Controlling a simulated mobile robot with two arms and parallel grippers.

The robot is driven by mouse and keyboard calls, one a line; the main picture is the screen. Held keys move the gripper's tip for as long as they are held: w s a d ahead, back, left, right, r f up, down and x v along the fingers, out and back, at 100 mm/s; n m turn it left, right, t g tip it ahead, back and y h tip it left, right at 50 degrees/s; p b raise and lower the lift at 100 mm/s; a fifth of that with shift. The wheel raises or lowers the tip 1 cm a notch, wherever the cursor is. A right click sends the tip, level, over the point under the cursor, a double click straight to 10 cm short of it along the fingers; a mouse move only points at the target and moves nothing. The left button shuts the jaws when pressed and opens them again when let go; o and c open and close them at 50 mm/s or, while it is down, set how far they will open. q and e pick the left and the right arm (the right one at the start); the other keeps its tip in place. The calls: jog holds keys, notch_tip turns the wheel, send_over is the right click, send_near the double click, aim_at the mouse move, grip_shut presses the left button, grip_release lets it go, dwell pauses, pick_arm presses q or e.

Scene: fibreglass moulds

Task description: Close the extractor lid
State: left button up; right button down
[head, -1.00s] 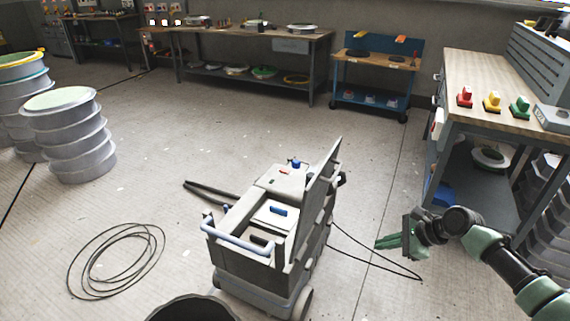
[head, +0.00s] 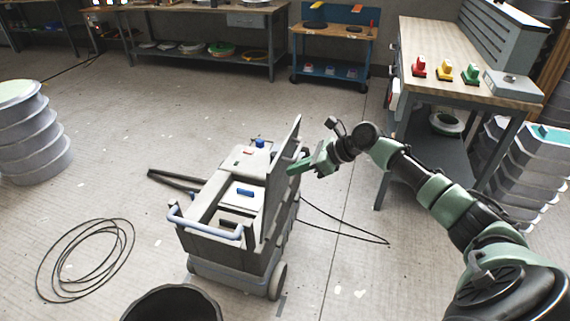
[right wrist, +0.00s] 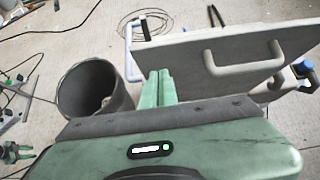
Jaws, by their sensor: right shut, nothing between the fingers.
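The grey extractor (head: 222,257) stands on the floor in the head view, its top compartment open. Its lid (head: 284,172) is raised almost upright along the right side. In the right wrist view the lid (right wrist: 190,62) shows its outer face with a grey handle (right wrist: 243,57). My right gripper (head: 294,168) is shut and empty, at the outer side of the lid near its upper part. Its green fingers (right wrist: 159,84) appear close to the lid's edge in the right wrist view; I cannot tell if they touch. My left gripper is not in the head view.
A dark bin (head: 172,304) stands in front of the extractor. A coiled cable (head: 85,262) lies on the floor at the left. A workbench (head: 440,60) with coloured blocks stands at the right. Another cable (head: 345,230) trails right of the extractor. Floor left of the extractor is mostly clear.

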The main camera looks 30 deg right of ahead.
aim_at(274, 169)
jog(key=shift+w+a+r, duration=0.2)
jog(key=shift+w+a, duration=0.35)
jog(key=shift+w, duration=0.1)
jog(key=shift+w+a+r, duration=0.2)
jog(key=shift+w+a, duration=0.3)
jog(key=shift+w, duration=0.1)
